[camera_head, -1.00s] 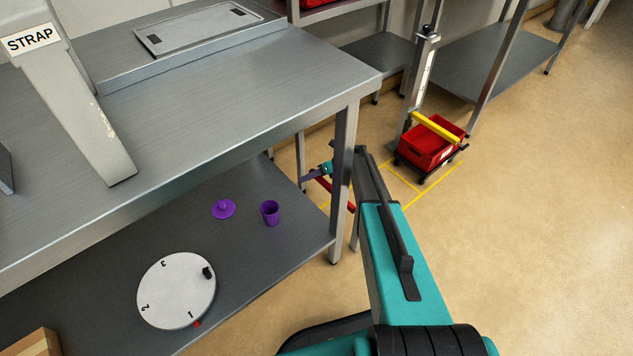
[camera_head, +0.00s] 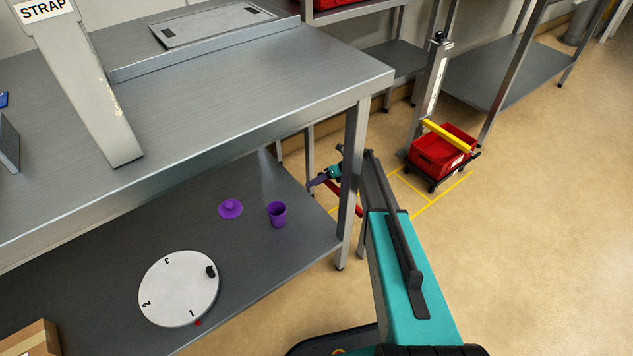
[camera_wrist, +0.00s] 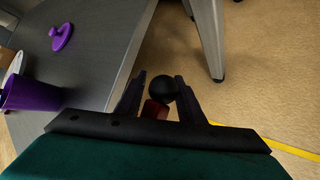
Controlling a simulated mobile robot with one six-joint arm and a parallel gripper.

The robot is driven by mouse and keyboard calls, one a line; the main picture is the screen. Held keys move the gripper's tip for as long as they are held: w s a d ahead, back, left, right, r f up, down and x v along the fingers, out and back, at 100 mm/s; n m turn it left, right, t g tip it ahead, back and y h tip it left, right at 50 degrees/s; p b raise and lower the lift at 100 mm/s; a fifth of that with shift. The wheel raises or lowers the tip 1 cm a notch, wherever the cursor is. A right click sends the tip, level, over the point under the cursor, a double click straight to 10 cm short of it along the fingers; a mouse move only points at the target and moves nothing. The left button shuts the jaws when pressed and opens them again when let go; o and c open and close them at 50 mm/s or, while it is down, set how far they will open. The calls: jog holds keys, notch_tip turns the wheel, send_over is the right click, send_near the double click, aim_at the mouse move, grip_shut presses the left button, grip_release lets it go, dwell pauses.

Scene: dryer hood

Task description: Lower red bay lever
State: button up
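A red lever bar (camera_head: 347,198) shows in the head view beyond the table's front-right leg, which partly hides it. In the wrist view a round black knob (camera_wrist: 163,88) with a red part (camera_wrist: 155,109) just below it lies between my gripper's fingers. My gripper (camera_wrist: 160,82) is open, one finger on each side of the knob. The right finger is very near it and a gap shows at the left; I cannot tell whether they touch. In the head view my gripper (camera_head: 322,179) is small, by the lever's upper left end.
A steel table (camera_head: 250,75) stands close to my arm. Its lower shelf (camera_head: 110,225) holds a purple cup (camera_head: 277,214), a purple lid (camera_head: 230,209) and a white numbered dial (camera_head: 178,288). A red crate (camera_head: 440,152) on a cart stands under a yellow bar (camera_head: 446,134). Floor at right is clear.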

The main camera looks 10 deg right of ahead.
jog(key=shift+o, duration=1)
jog(key=shift+s+d+f, duration=0.15)
jog(key=shift+f, duration=0.55)
jog(key=shift+r, duration=0.15)
jog(key=shift+d+r, duration=0.15)
jog(key=shift+r, duration=0.05)
jog(key=p+v, duration=0.3)
jog(key=v, duration=1)
jog(key=shift+d, duration=0.25)
jog(key=shift+s+a+r, duration=0.1)
